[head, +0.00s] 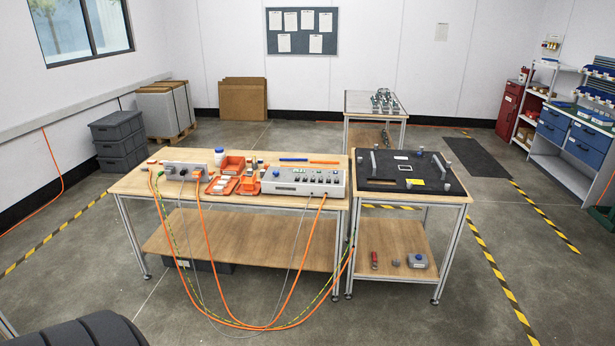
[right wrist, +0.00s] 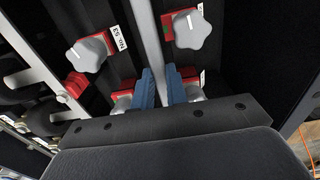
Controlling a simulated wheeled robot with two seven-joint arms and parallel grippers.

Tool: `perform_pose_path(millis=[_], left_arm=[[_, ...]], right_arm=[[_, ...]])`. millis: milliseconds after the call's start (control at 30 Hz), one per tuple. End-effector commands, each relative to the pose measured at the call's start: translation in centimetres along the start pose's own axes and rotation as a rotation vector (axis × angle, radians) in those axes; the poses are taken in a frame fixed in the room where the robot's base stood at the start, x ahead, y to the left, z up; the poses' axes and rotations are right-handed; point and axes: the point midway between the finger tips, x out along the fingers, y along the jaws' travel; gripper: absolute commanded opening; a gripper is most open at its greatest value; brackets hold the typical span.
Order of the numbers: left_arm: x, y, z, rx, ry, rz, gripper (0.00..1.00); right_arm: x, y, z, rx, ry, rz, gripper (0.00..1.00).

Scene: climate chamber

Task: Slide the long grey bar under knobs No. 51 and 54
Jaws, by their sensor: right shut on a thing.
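In the right wrist view the long grey bar (right wrist: 150,40) runs up the picture between two columns of grey star knobs on red blocks. My right gripper (right wrist: 161,80) has its blue fingers shut on the bar. A knob (right wrist: 88,53) beside the label "No. 53" (right wrist: 119,38) is left of the bar, and another knob (right wrist: 191,31) is right of it. Two more grey knobs, lower left (right wrist: 121,105) and lower right (right wrist: 193,89), are partly hidden by the fingers. I cannot read No. 51 or No. 54. My left gripper is in neither view.
A grey rail (right wrist: 50,75) with more knobs lies at the left in the wrist view; another rail (right wrist: 297,95) is at the right. In the head view a wooden table (head: 130,186) and a black-topped table (head: 446,186) stand ahead, with cables hanging in front.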

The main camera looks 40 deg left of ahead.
Motion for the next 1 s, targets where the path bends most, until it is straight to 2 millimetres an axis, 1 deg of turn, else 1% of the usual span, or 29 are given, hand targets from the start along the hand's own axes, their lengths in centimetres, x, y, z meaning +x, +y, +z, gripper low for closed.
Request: perform_pose_path(millis=[467,1000], left_arm=[[0.8,0.0,0.2,0.000,0.000,0.000,0.36],[0.9,0.0,0.2,0.000,0.000,0.000,0.36]], right_arm=[[0.0,1.3,-0.1,0.000,0.001,0.001,0.00],[0.0,1.5,-0.1,0.000,0.001,0.001,0.00]])
